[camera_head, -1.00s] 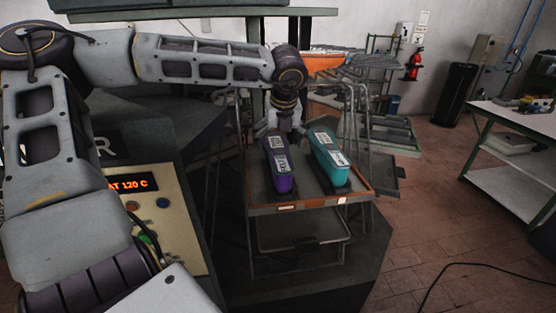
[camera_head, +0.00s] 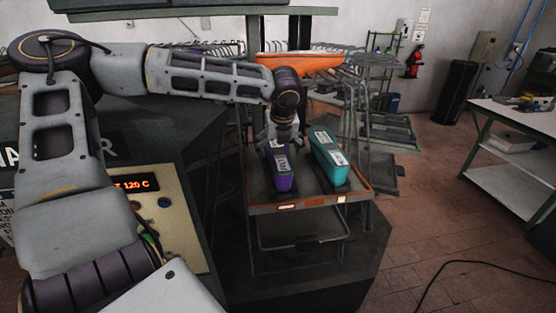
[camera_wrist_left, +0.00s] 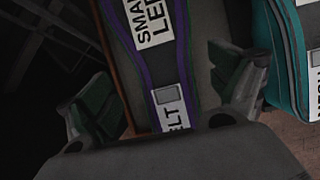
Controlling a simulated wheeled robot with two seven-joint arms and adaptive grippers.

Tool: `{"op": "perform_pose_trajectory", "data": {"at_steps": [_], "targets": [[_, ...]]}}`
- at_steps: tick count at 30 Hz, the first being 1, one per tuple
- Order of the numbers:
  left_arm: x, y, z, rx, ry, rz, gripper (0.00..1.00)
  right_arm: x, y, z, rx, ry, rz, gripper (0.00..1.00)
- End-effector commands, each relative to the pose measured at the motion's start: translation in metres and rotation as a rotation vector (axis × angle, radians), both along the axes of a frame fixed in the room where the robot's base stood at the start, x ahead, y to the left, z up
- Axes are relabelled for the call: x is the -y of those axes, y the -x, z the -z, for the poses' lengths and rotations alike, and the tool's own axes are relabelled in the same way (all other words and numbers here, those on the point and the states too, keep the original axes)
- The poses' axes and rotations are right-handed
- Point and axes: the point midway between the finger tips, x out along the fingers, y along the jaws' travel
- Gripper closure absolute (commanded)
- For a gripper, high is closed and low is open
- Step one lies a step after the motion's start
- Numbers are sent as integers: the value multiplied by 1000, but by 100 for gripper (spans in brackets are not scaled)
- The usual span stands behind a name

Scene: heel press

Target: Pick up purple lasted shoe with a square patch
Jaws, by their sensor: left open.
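The purple lasted shoe (camera_head: 281,172) stands on the tray of a small cart, with white labels on its top. In the left wrist view the purple shoe (camera_wrist_left: 158,68) lies between the spread fingers, and one label bears a grey square patch. My left gripper (camera_head: 276,143) is over the far end of this shoe, partly hidden by its own wrist. It also shows in the left wrist view (camera_wrist_left: 165,100), open, one finger on each side of the shoe. I cannot tell whether the fingers touch it. My right gripper is not in view.
A teal shoe (camera_head: 329,158) stands close to the right of the purple one; in the wrist view it (camera_wrist_left: 287,60) is just beyond the right finger. The cart tray (camera_head: 262,207) has a raised rim. A machine panel (camera_head: 160,200) is at left.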

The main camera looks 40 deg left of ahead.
Motion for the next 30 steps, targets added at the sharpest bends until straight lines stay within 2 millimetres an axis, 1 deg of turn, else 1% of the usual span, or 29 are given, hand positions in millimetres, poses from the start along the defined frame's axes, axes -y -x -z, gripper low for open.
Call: {"op": "perform_pose_trajectory", "data": {"at_steps": [11, 21, 30], "targets": [[-5, -10, 18, -1, 2, 0, 8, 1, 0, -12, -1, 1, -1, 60], [-12, -16, 39, -1, 1, 0, 8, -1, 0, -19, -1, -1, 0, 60], [-13, -17, 43, 1, 1, -1, 8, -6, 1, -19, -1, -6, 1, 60]]}}
